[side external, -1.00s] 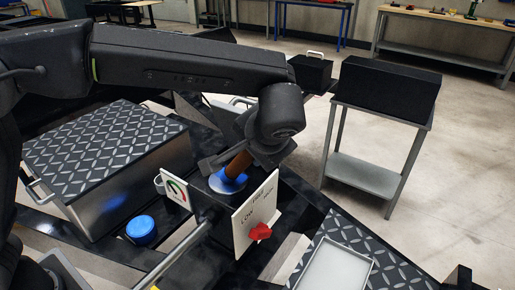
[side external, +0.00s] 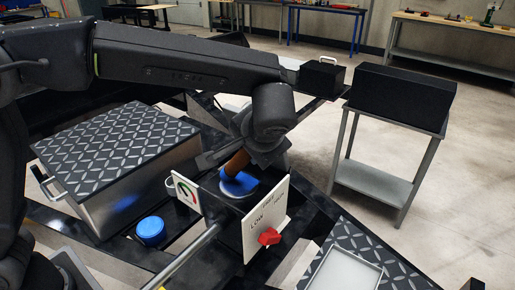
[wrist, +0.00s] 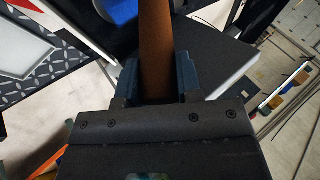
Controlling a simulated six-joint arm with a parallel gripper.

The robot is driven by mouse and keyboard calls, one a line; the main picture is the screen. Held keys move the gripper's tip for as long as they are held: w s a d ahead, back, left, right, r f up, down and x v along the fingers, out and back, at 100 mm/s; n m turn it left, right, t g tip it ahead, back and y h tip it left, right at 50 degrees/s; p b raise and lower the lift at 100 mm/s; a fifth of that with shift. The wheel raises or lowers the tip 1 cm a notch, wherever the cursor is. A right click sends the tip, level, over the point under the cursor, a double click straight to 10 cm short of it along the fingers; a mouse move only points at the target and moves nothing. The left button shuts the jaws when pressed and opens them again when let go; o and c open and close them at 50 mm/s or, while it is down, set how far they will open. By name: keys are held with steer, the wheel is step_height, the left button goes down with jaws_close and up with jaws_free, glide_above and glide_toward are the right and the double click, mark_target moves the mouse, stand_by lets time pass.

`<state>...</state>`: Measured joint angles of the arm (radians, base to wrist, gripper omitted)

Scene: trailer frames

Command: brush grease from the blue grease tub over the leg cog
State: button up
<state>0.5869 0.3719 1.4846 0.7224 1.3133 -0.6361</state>
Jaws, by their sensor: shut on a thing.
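My gripper (side external: 247,152) is shut on the brown handle (side external: 237,161) of a brush, which also shows between the jaws in the wrist view (wrist: 155,62). The handle slants down to the left, to a blue part (side external: 238,183) at or just above a pale round disc on a dark box. This disc may be the leg cog; contact is unclear. The blue grease tub (side external: 151,230) stands to the left, apart from the gripper. A blue patch (wrist: 117,10) beside the handle in the wrist view cannot be identified for sure.
A white LOW/FAST panel (side external: 266,215) with a red knob (side external: 269,237) fronts the box. A gauge plate (side external: 186,192) stands at its left. A metal chest (side external: 115,165) with a tread-plate lid is left. A shallow tray (side external: 345,272) lies at the lower right.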

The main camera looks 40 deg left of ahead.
steer(key=shift+a+f, duration=0.1)
steer(key=shift+a, duration=0.5)
steer(key=shift+d, duration=1.45)
steer(key=shift+d, duration=1.15)
steer(key=shift+d, duration=1.25)
